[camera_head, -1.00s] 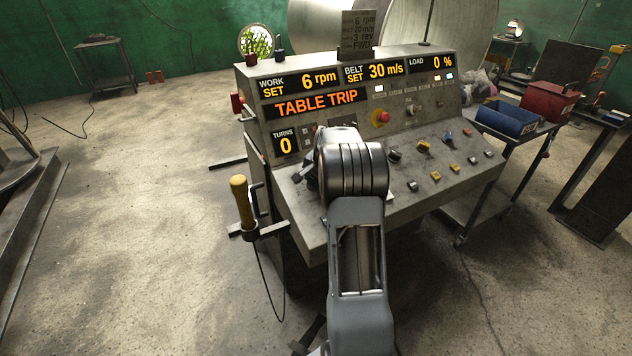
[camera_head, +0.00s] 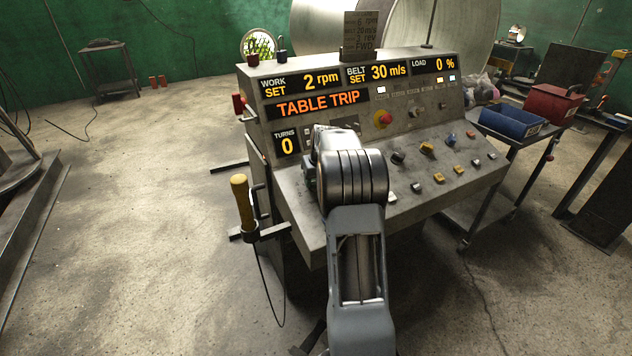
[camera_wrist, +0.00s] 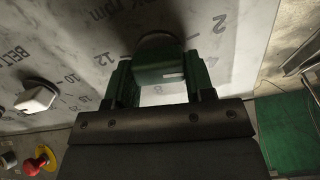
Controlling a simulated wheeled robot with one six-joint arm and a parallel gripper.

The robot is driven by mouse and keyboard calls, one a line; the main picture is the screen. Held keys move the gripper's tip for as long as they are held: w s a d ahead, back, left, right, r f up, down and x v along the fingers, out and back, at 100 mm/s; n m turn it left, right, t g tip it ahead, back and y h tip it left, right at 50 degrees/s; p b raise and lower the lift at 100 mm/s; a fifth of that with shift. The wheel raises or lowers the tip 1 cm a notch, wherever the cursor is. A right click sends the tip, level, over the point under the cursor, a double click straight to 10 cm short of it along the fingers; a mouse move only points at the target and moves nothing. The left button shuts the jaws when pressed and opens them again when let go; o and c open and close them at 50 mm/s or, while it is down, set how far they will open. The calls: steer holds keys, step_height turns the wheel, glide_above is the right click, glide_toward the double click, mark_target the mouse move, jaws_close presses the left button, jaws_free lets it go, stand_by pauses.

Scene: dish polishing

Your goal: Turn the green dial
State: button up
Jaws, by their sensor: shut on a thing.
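The green dial (camera_wrist: 160,58) shows in the wrist view on a grey panel face with a printed number scale marked rpm. My gripper (camera_wrist: 158,84) has one green-sided finger on each side of the dial and is shut on it. A short white mark shows on the dial's near face. In the head view my own wrist hides the dial and the fingertips. The console (camera_head: 440,188) display there reads work set 2 rpm (camera_head: 301,82), belt set 30 m/s, load 0 % and turns 0, with TABLE TRIP lit in orange.
A white dial (camera_wrist: 36,98) and a red mushroom button (camera_wrist: 40,160) on a yellow collar are left of my gripper in the wrist view. A yellow-handled lever (camera_head: 241,200) stands at the console's left. A cart with blue (camera_head: 511,121) and red bins stands right.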

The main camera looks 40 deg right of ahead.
steer(key=shift+w+a+r+n+b, duration=0.1)
steer(key=shift+n+b, duration=0.2)
steer(key=shift+n, duration=1.6)
steer(key=o, duration=0.9)
steer(key=v, duration=1.3)
steer(key=shift+a+r, duration=0.2)
steer(key=shift+r, duration=0.2)
